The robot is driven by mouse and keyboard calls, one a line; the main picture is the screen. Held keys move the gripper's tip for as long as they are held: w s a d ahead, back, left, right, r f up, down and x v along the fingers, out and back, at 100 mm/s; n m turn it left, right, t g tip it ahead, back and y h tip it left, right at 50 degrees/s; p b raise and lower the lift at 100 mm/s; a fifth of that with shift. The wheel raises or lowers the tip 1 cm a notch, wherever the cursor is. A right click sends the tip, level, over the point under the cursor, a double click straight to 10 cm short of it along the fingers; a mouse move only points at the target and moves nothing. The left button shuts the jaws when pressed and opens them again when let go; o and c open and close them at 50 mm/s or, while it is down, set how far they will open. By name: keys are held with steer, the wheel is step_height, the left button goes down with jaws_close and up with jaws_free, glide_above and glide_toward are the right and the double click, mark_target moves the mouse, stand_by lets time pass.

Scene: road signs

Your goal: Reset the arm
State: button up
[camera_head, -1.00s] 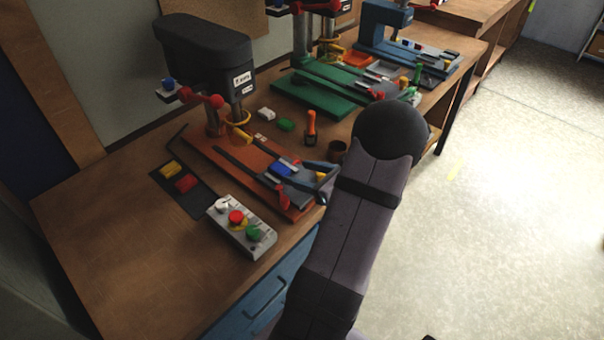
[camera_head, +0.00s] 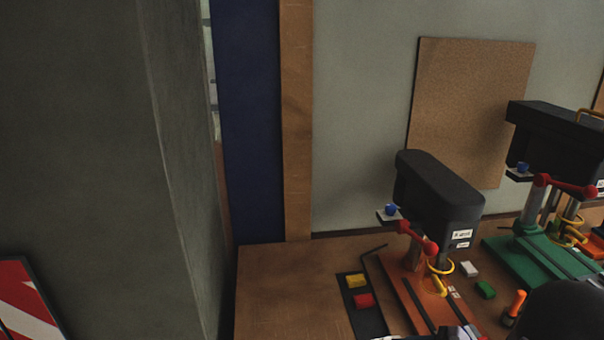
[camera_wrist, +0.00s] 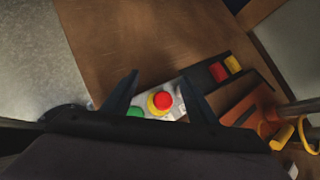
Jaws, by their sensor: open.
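Beyond the fingers is a grey control box (camera_wrist: 178,98) with a red button on a yellow ring (camera_wrist: 161,100) and a green button (camera_wrist: 135,111). I cannot tell the distance from the fingers to the box. In the head view my gripper is out of frame. Only a dark rounded part of my arm (camera_head: 560,312) shows at the bottom right.
An orange-based drill press (camera_head: 437,200) stands on the wooden bench (camera_head: 290,290), with a green-based one (camera_head: 525,262) to its right. A dark tray (camera_head: 366,315) holds a yellow and a red block. A grey pillar (camera_head: 90,150) and a red-white striped sign (camera_head: 28,300) are at left.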

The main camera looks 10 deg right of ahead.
steer(key=s+a+r+n+g+h+p, duration=0.3)
steer(key=s+a+r+n, duration=0.1)
steer(key=n, duration=0.8)
steer(key=s+a+r+n+g+h+p, duration=0.3)
steer(key=s+a+n, duration=0.4)
steer(key=n, duration=0.5)
steer(key=shift+s+a+r+g+h+p, duration=0.15)
steer(key=shift+a+r+g+h+p, duration=0.3)
steer(key=shift+a+g+p, duration=0.4)
steer(key=o, duration=1.1)
steer(key=shift+o, duration=0.5)
steer(key=s+d+f+m, duration=0.2)
steer(key=d+m, duration=0.1)
steer(key=d, duration=0.2)
steer(key=shift+d+g, duration=0.3)
steer(key=shift+g, duration=0.15)
steer(key=w+d+m, duration=0.4)
steer(key=w+d, duration=0.3)
steer(key=d, duration=0.6)
steer(key=w+d+r+m, duration=0.6)
steer(key=d+r+m, duration=0.1)
steer(key=m, duration=0.4)
steer(key=shift+d+r+t+h, duration=0.25)
steer(key=shift+r+t+h, duration=0.05)
steer(key=shift+h, duration=0.05)
